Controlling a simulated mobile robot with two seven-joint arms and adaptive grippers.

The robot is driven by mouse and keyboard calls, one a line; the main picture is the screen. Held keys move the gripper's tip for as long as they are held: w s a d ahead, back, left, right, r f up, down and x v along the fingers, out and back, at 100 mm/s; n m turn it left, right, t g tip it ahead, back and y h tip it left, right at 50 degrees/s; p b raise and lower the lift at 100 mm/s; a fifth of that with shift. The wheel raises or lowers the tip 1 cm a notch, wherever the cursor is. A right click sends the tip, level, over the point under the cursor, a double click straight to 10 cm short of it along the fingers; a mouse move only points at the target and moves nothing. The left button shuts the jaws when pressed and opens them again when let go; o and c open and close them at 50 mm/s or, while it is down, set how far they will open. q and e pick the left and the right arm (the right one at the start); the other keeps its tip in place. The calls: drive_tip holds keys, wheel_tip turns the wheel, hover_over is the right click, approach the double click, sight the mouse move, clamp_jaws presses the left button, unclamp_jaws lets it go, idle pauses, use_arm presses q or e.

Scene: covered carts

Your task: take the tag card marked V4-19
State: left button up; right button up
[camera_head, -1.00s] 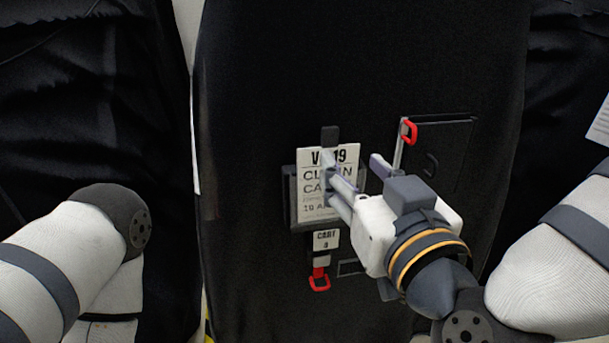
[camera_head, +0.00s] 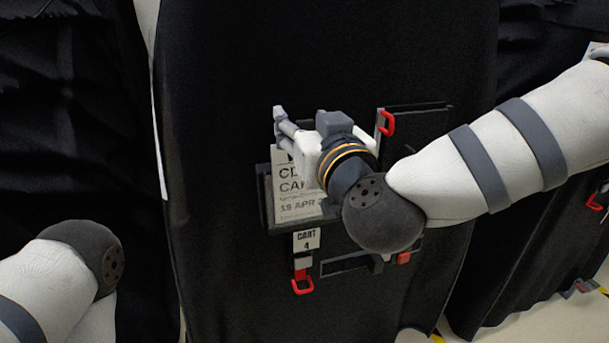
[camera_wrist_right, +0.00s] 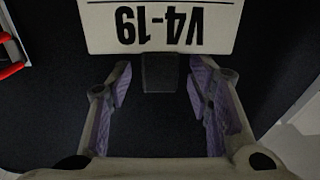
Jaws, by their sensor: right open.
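The white tag card (camera_head: 293,200) hangs in a dark holder (camera_head: 265,205) on the black cart cover. Its lower lines, with 19 APR, show in the head view; its top is hidden behind my right gripper. In the right wrist view the card (camera_wrist_right: 162,12) is upside down at the top edge and reads V4-19. My right gripper (camera_head: 281,122) is at the card's upper end. In the wrist view its open fingers (camera_wrist_right: 160,82) are apart and empty, with a dark tab (camera_wrist_right: 160,72) between their tips. My left gripper is not in view.
Below the card hang a small CART 4 label (camera_head: 306,239) and a red clip (camera_head: 302,285). Another red clip (camera_head: 387,123) sits at a dark pocket to the right. Black covers of neighbouring carts stand at both sides.

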clamp_jaws()
drive_tip(key=shift+s+r, duration=0.1)
